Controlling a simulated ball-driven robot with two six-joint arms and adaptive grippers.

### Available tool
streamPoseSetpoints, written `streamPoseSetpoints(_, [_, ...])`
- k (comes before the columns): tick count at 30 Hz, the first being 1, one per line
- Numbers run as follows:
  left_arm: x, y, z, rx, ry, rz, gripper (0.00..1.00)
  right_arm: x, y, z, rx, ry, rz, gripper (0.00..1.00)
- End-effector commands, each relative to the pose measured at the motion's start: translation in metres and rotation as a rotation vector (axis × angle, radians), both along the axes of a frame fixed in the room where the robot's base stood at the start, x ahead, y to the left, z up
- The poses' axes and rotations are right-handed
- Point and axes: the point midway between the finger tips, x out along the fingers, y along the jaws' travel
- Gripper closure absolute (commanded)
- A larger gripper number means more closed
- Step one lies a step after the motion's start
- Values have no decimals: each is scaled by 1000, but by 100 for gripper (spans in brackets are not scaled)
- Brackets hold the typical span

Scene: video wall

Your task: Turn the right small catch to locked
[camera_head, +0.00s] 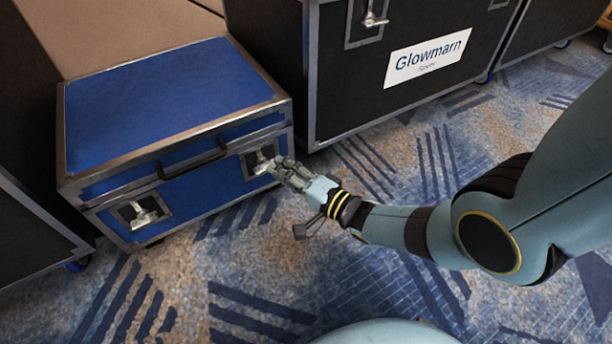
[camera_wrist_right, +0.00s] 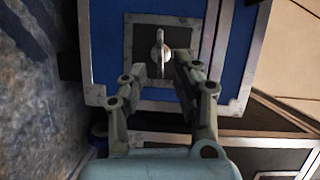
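The blue case (camera_head: 165,100) has two small catches on its front face, each in a dark recessed plate with a metal frame. The right small catch (camera_head: 262,161) is a silver latch, partly hidden by my right gripper (camera_head: 278,168) in the head view. In the right wrist view the same catch (camera_wrist_right: 160,51) shows upright in the picture, between the fingertips of my right gripper (camera_wrist_right: 161,72). The fingers are apart, on either side of the catch, and I cannot tell if they touch it. My left gripper is not in view.
The left small catch (camera_head: 144,214) and a black handle (camera_head: 192,161) are on the same front face. A large black case (camera_head: 400,60) labelled Glowmarn stands right behind the blue case. Patterned carpet (camera_head: 230,285) in front is clear.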

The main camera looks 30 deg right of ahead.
Motion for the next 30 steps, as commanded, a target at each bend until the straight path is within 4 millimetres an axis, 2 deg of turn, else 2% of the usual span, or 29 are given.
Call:
streamPoseSetpoints(6, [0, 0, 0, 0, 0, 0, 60, -47, -22, 1, -3, 3, 1, 70])
streamPoseSetpoints(12, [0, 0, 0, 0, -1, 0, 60, -78, -36, 4, -2, 1, 0, 70])
streamPoseSetpoints(16, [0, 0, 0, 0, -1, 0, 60, -88, -41, 4, -2, 1, 0, 70])
streamPoseSetpoints(25, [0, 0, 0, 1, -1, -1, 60, -89, -41, 5, -1, 0, -1, 70])
streamPoseSetpoints(30, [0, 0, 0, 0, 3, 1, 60, -89, -41, 5, -68, -32, 3, 48])
